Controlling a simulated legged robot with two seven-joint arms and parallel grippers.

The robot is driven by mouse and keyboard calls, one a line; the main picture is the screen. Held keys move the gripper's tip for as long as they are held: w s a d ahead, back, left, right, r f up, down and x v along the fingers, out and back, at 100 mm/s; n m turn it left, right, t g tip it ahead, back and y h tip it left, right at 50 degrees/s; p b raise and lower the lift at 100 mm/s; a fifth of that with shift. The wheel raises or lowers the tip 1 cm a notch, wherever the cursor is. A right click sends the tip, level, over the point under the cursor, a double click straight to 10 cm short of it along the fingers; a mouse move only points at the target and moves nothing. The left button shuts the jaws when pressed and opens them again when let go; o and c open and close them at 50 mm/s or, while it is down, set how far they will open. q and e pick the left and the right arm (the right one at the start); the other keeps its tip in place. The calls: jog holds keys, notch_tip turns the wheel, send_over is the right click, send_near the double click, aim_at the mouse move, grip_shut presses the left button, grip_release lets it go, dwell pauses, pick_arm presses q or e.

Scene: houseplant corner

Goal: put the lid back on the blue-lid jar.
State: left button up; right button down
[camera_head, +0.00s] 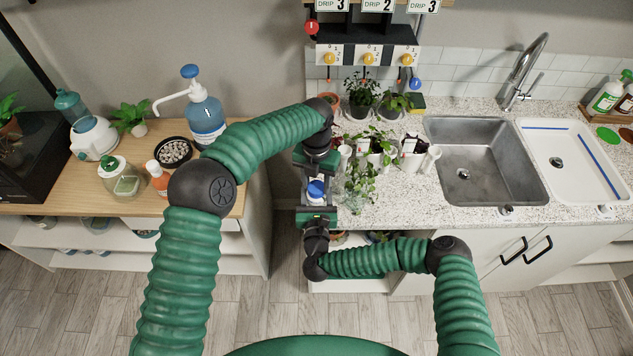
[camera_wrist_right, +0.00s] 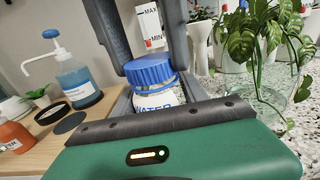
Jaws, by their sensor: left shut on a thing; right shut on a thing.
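The blue lid (camera_head: 316,187) is at the mouth of the white-labelled jar (camera_head: 316,200). In the right wrist view the ribbed blue lid (camera_wrist_right: 148,69) sits over the jar (camera_wrist_right: 158,98), whose label reads "WATER". I cannot tell whether it is fully seated. My left gripper (camera_head: 317,177) reaches in from the back and is shut on the lid; its dark fingers come down around it in the wrist view. My right gripper (camera_head: 317,207) comes from the front and is shut on the jar body, which it holds upright. Its housing hides the jar's lower part.
A wooden bench on the left holds a pump bottle (camera_head: 206,113), a pebble bowl (camera_head: 174,152), a green-lid jar (camera_head: 122,180) and an orange bottle (camera_head: 158,178). Potted plants (camera_head: 361,92) crowd the counter right of the grippers. A sink (camera_head: 484,160) lies further right.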

pick_arm(q)
jog(key=shift+w+a+m, duration=0.1)
jog(key=shift+w+m, duration=0.1)
jog(key=shift+m, duration=0.6)
jog(key=o, duration=1.3)
jog(key=shift+s, duration=0.1)
jog(key=shift+r, duration=2.3)
jog(key=shift+c, duration=0.4)
